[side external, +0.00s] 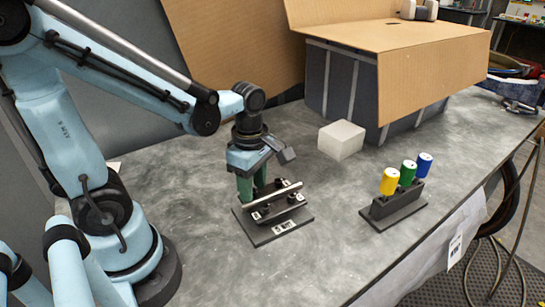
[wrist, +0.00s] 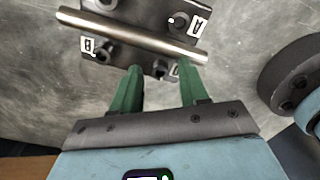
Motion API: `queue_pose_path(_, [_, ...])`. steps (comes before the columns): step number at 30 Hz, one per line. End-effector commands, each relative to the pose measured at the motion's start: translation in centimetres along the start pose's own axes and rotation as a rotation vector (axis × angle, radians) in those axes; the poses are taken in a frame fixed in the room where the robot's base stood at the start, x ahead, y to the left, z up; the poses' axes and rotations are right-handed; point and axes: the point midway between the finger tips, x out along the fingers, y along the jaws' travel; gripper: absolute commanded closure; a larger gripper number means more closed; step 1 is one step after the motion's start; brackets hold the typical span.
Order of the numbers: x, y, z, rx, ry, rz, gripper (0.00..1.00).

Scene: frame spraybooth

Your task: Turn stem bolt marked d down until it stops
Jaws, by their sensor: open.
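A dark base plate (side external: 284,228) lies on the table with several dark stem bolts and a silver rod across it. In the wrist view, one bolt (wrist: 160,68) sits just ahead of and between my green fingertips. A white label (wrist: 176,70) beside it is partly covered by the right finger and I cannot read it. Another label (wrist: 198,24) reads A; the left label (wrist: 88,46) is too small to read surely. I cannot tell which bolt is d. My gripper (side external: 253,194) is open, low at the plate's back left edge. Contact with the bolt cannot be told.
The silver rod (wrist: 130,35) runs close above the bolts. A dark stand (side external: 393,207) with yellow, green and blue cylinders stands to the right. A white block (side external: 341,139) and a large cardboard-topped box (side external: 400,45) are behind. The table front is clear.

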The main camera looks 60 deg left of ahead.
Motion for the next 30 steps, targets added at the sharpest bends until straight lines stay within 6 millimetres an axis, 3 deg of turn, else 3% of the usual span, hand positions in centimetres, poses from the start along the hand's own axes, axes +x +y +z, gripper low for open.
queue_pose_path(7, [0.04,0.0,0.0,0.0,0.0,0.0,0.56])
queue_pose_path(16, [0.02,0.01,0.0,0.0,0.0,0.0,1.0])
queue_pose_path(30, [0.03,0.02,0.0,0.078,0.001,0.0,1.0])
